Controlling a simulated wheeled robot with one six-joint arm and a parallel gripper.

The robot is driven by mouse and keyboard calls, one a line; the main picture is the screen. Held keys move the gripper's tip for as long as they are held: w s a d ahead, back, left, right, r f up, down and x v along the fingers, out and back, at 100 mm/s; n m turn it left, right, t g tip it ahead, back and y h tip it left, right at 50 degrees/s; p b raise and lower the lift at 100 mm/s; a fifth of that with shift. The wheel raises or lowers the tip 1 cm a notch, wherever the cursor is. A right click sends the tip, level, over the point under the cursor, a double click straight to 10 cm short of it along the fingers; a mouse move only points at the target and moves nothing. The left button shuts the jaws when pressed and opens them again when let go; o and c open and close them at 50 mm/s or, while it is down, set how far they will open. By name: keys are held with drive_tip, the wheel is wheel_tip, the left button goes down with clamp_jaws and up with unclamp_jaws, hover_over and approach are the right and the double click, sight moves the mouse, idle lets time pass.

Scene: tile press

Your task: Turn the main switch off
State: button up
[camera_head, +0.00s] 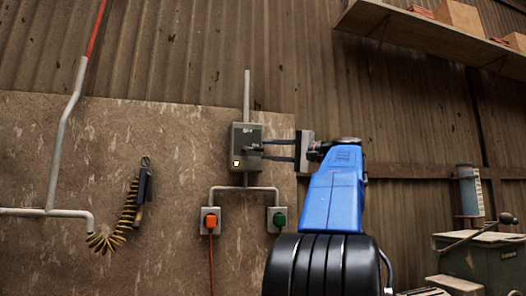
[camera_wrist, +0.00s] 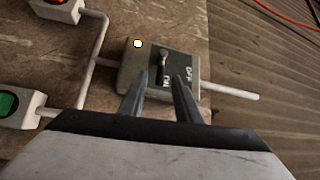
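The main switch is a grey-green box (camera_head: 240,155) on the wall board, with a conduit above it and two branches below. In the wrist view the box (camera_wrist: 130,70) shows a small grey lever (camera_wrist: 163,57) on its dark front plate, with pale lettering beside it that is too small to read surely. A small white lamp (camera_wrist: 138,44) looks lit. My gripper (camera_wrist: 161,76) is open, its two fingers apart and pointing at the box, the lever just beyond and between the tips. In the head view my gripper (camera_head: 262,148) reaches in from the right; contact cannot be told.
A coiled yellow-black hose (camera_head: 127,215) hangs at left. A wooden shelf (camera_head: 430,35) with boxes is upper right. A green machine (camera_head: 485,260) stands lower right.

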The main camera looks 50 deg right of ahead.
sight(260, 149)
drive_tip(key=shift+x, duration=1.55)
clamp_jaws()
drive_tip(key=shift+r, duration=0.15)
drive_tip(key=shift+w+a+r+n+g+h, duration=0.1)
drive_tip(key=shift+r+n+g+h, duration=0.15)
drive_tip(key=shift+r+n+g, duration=0.35)
drive_tip(key=shift+a+r+n+g+h, duration=0.1)
drive_tip(key=shift+r+n+g+h, duration=0.15)
drive_tip(key=shift+n+g, duration=0.6)
drive_tip(key=shift+w+a+r+n+g+h, duration=0.1)
drive_tip(key=shift+r+n+g+h, duration=0.1)
drive_tip(key=shift+r+n+g, duration=0.4)
drive_tip(key=shift+a+r+n+g+h, duration=0.15)
drive_tip(key=shift+r+n+g+h, duration=0.05)
drive_tip(key=shift+n+g+h, duration=0.2)
